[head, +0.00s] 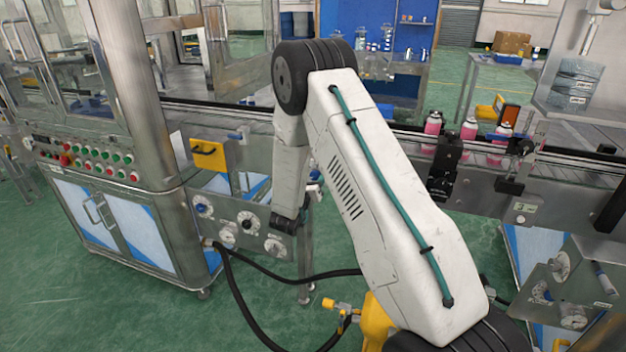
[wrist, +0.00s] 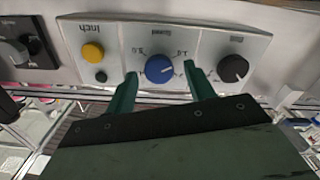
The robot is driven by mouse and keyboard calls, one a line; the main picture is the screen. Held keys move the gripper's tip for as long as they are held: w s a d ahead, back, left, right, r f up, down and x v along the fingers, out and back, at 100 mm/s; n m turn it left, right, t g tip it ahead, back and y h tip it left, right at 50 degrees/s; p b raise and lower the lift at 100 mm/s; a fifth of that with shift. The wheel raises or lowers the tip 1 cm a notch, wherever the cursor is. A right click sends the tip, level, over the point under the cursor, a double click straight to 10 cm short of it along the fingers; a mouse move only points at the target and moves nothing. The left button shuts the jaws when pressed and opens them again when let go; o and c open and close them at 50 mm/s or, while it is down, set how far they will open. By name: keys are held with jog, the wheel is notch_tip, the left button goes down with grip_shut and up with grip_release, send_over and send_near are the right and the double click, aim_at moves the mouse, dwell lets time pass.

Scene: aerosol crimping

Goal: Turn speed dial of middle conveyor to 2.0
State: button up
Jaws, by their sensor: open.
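In the wrist view, a blue round speed dial (wrist: 159,69) sits in the middle of a light grey control panel (wrist: 209,46). The panel's lettering appears upside down, with "Speed" by the dial. My gripper (wrist: 160,76) is open, its two green fingers on either side of the dial, with gaps visible between fingers and dial. Whether the fingertips overlap the dial in depth is hard to tell. The dial's pointer setting is too small to read surely. In the head view, my arm hides the dial and most of the gripper.
A yellow button (wrist: 93,52) and a black knob (wrist: 233,69) flank the dial on the same panel. In the head view, the conveyor (head: 390,140) runs behind my arm, carrying pink cans (head: 467,130). A machine cabinet (head: 120,225) stands left; black hoses (head: 290,277) hang below.

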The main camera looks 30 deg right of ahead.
jog(key=shift+w+d, duration=0.15)
jog(key=shift+d, duration=0.1)
jog(key=c, duration=1)
jog(key=shift+m, duration=0.3)
jog(key=m, duration=0.5)
jog(key=shift+m, duration=0.3)
jog(key=m, duration=0.5)
jog(key=shift+a, duration=0.1)
jog(key=shift+m, duration=0.4)
